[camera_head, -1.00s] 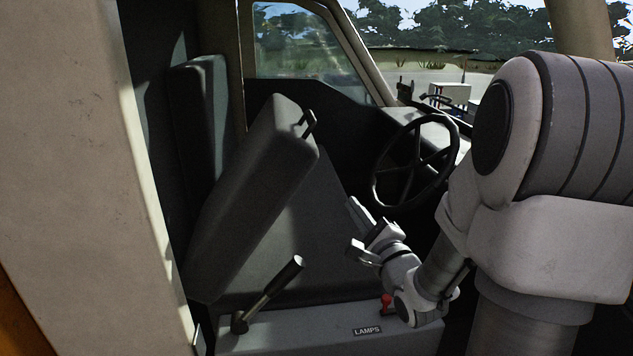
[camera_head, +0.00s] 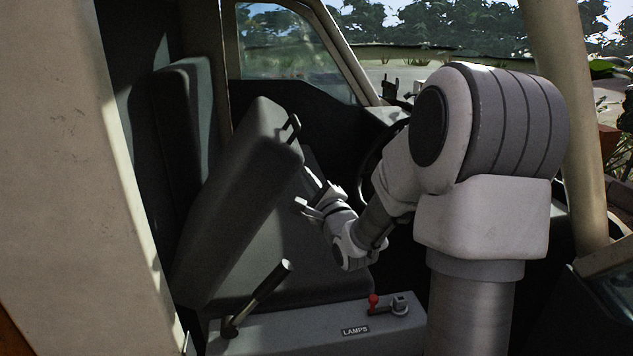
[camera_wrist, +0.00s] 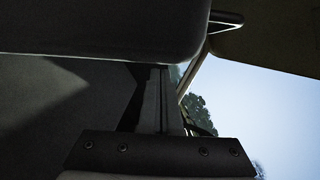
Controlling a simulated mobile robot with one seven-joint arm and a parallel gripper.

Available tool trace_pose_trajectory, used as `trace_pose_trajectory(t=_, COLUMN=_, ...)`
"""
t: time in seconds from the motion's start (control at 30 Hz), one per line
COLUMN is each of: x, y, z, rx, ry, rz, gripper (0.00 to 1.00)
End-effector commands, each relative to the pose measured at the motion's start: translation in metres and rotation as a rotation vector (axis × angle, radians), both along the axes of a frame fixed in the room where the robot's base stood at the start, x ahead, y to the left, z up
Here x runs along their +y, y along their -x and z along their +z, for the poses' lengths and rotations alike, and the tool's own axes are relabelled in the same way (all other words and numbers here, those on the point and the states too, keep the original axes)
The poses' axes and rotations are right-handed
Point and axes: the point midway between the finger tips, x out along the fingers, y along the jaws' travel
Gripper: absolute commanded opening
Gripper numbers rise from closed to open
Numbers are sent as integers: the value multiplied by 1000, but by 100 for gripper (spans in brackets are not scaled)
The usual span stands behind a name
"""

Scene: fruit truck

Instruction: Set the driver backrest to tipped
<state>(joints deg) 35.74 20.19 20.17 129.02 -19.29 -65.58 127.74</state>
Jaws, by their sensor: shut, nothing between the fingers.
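The driver backrest (camera_head: 235,200) is a grey padded slab, leaning with its top toward the steering wheel. A dark handle (camera_head: 293,128) sticks out at its top edge. In the wrist view the backrest (camera_wrist: 110,30) fills the upper left, with the handle (camera_wrist: 226,18) at upper right. My gripper (camera_head: 309,168) is shut and empty, just right of the backrest's upper part and below the handle. In the wrist view the fingers (camera_wrist: 158,100) point up toward the backrest's underside. I cannot tell whether they touch it.
A lever (camera_head: 258,298) with a black grip and a small red-knobbed lever (camera_head: 373,302) stand on the box labelled LAMPS (camera_head: 355,331). The steering wheel (camera_head: 372,165) is mostly hidden behind my arm. Another upright backrest (camera_head: 185,120) stands behind. A pale door pillar (camera_head: 70,180) bounds the left.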

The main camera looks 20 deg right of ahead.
Motion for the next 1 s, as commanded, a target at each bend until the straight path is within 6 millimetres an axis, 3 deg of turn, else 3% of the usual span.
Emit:
trace_pose_trajectory(t=0.33, x=2, y=0, z=2, rx=0, ry=3, rz=1, gripper=0)
trace_pose_trajectory(t=0.63, x=36, y=-7, z=34, rx=10, ry=82, rz=6, gripper=0)
trace_pose_trajectory(t=1.0, x=39, y=-8, z=35, rx=11, ry=88, rz=7, gripper=0)
